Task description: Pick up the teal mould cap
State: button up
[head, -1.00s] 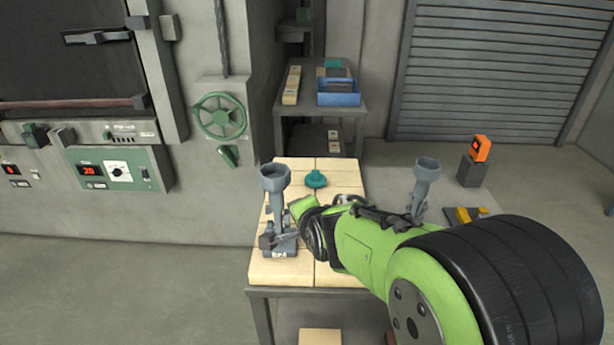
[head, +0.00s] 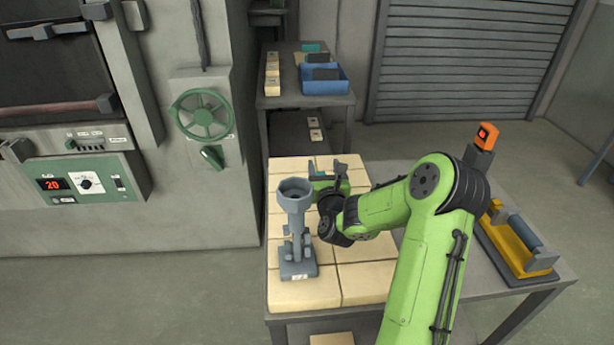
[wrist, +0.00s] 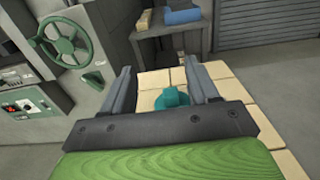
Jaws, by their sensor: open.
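The teal mould cap (wrist: 172,98) sits on the pale brick top of the table. It has a raised knob, and in the wrist view it shows between the two fingers. In the head view it is mostly hidden by my gripper. My gripper (head: 326,166) is open and empty at the far part of the brick top, over the cap's place. In the wrist view its grey fingers (wrist: 160,68) are spread, one on either side of the cap in the picture. I cannot tell how high they are above it.
A grey funnel-topped mould stand (head: 297,230) stands upright left of my arm. A yellow cradle with a grey roller (head: 515,243) is at the right. A blue bin (head: 324,86) is on the back shelf. A green handwheel (head: 203,114) is on the wall.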

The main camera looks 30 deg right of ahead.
jog(key=s+f+b, duration=0.1)
jog(key=f+b, duration=0.1)
jog(key=shift+s+d+f+b, duration=0.2)
jog(key=shift+s+f+b, duration=0.1)
jog(key=shift+s+f, duration=0.1)
jog(key=f+b, duration=0.3)
jog(key=w+f+b, duration=0.1)
jog(key=f, duration=0.1)
jog(key=shift+a, duration=0.2)
jog(key=shift+w+d+f+b, duration=0.1)
jog(key=shift+d+f+b, duration=0.05)
jog(key=shift+b, duration=0.3)
jog(key=x, duration=0.7)
jog(key=shift+w+r, duration=0.1)
jog(key=shift+r, duration=0.15)
jog(key=shift+c, duration=0.4)
jog(key=c, duration=1)
